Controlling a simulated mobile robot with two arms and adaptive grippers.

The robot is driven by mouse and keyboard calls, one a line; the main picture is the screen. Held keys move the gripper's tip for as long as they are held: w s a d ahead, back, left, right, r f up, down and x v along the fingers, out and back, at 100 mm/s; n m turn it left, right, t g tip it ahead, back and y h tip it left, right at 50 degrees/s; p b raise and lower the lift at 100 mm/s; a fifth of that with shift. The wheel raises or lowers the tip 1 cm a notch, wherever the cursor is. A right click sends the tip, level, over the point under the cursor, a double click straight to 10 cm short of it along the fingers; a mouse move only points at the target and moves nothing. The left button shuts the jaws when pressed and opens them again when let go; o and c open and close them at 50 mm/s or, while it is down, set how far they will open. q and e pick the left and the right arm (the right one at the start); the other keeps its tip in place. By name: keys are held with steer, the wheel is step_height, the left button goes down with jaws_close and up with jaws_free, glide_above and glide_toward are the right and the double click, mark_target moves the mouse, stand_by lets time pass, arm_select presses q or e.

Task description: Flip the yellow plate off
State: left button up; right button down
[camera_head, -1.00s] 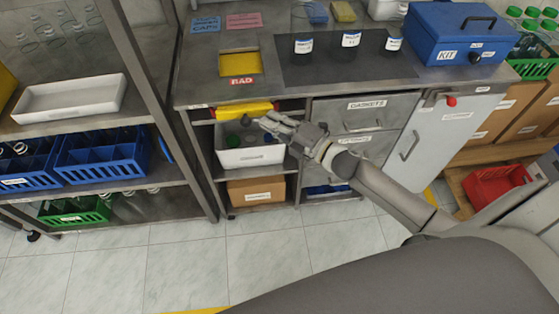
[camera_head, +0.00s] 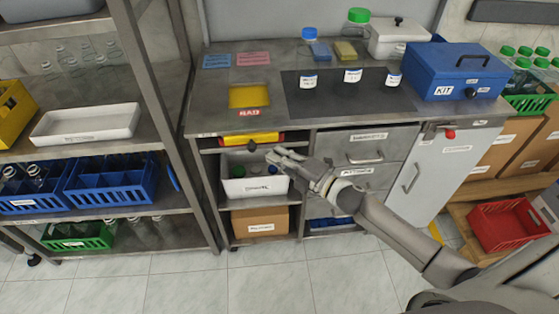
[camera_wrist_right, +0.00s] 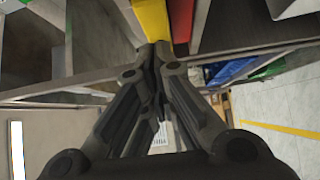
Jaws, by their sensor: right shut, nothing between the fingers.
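A yellow plate (camera_head: 249,138) sits under the worktop's front edge, above a white bin, with red at its right end and a dark knob below it. In the right wrist view the yellow plate (camera_wrist_right: 151,20) shows just beyond my fingertips, with a red part beside it. My right gripper (camera_head: 274,156) is shut and empty, just right of and below the plate. In the wrist view its fingertips (camera_wrist_right: 158,50) meet close to the plate's edge; I cannot tell whether they touch it.
A white bin (camera_head: 255,187) stands on the shelf below the plate. Drawers (camera_head: 366,145) lie to the right. Bottles and a blue kit box (camera_head: 459,85) stand on the worktop. A metal rack (camera_head: 186,150) stands close on the left.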

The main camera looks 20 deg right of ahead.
arm_select(q)
steer(key=shift+s+f+b, duration=0.55)
steer(key=shift+f+b, duration=0.05)
steer(key=shift+f, duration=0.05)
arm_select(e)
steer(key=v, duration=1)
steer(key=shift+s, duration=0.25)
steer(key=shift+a+f, duration=0.1)
